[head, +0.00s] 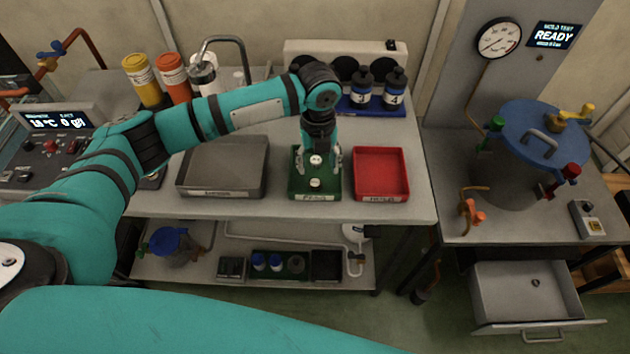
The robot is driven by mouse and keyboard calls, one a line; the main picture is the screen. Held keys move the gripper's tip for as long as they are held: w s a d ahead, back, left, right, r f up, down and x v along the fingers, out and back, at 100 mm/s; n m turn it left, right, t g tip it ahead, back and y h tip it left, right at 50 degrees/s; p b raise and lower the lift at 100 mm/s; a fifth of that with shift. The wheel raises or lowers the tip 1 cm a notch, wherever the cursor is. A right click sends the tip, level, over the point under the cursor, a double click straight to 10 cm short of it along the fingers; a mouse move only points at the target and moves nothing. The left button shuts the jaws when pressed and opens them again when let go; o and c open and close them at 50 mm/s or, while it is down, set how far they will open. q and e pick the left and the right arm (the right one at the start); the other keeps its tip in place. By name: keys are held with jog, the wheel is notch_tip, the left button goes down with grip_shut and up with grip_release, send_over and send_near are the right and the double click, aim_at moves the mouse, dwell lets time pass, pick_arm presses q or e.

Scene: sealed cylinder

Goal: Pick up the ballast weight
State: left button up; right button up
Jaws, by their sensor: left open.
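My left gripper (318,167) points down over the green tray (299,188) on the bench. Its fingers are apart. Two small pale metal pieces show at the tray: one between the fingers and one (315,183) just in front of them. I cannot tell for sure which thing is the ballast weight, or whether the fingers touch either piece. The gripper and wrist hide the back of the tray. My right gripper is not in view.
A grey tray (224,168) stands left of the green tray and a red tray (381,174) right of it. Bottles and a rack (372,108) stand behind. At right are a blue-lidded vessel (545,130) and an open drawer (525,290). The lower shelf holds small parts.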

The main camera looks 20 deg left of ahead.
aim_at(315, 183)
pick_arm(q)
jog(key=f, duration=0.1)
jog(key=f+p, duration=0.1)
jog(key=f, duration=0.3)
jog(key=shift+s+a+f+p, duration=0.25)
jog(key=shift+s+p, duration=0.05)
jog(key=shift+s, duration=0.1)
jog(key=shift+f, duration=0.35)
jog(key=shift+c, duration=0.3)
grip_shut()
